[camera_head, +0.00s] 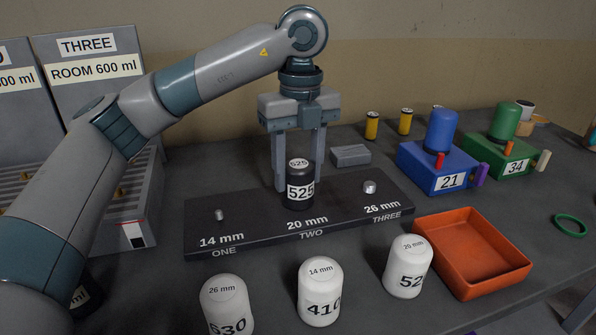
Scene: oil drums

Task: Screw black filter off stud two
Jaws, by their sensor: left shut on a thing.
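A black filter (301,194) labelled 525 stands upright at the 20 mm position, marked TWO, on a dark stud board (255,231). My left gripper (299,175) comes down from above with one finger on each side of the filter and is shut on it. The stud under the filter is hidden. Bare studs show at position ONE (219,215) and position THREE (369,187). My right gripper is not in view.
White filters (319,292) stand in front of the board. An orange tray (470,284) is empty at the right. A blue block (437,168) and a green block (495,155) stand behind it. A grey block (350,155) lies behind the board. A green ring (570,225) lies far right.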

